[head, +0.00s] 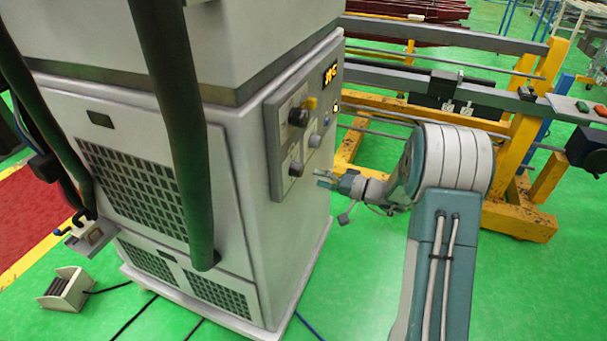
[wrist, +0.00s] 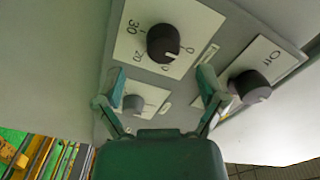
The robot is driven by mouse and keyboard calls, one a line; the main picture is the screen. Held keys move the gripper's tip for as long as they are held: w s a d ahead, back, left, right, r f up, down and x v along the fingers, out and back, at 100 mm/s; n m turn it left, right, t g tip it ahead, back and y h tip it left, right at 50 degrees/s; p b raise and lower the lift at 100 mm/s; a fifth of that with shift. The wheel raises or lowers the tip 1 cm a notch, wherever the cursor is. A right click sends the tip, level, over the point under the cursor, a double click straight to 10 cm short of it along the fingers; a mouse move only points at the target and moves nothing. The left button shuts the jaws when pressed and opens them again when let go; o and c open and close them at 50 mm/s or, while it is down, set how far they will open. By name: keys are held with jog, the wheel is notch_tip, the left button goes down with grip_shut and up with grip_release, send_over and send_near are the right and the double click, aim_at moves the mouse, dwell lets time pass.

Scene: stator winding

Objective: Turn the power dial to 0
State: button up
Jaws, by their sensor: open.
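A black round dial (wrist: 163,42) sits on a white plate with figures such as 30 and 20 around it in the wrist view. In the head view my gripper (head: 324,180) is in front of the control panel (head: 273,150) on the grey cabinet, near the panel's lower part. Which panel knob there is this dial, I cannot tell.
A black knob (wrist: 250,86) on a plate marked Off is beside my right finger in the wrist view. A yellow frame (head: 520,140) stands behind my arm.

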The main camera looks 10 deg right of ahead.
jog(key=v, duration=0.6)
jog(key=shift+s, duration=0.1)
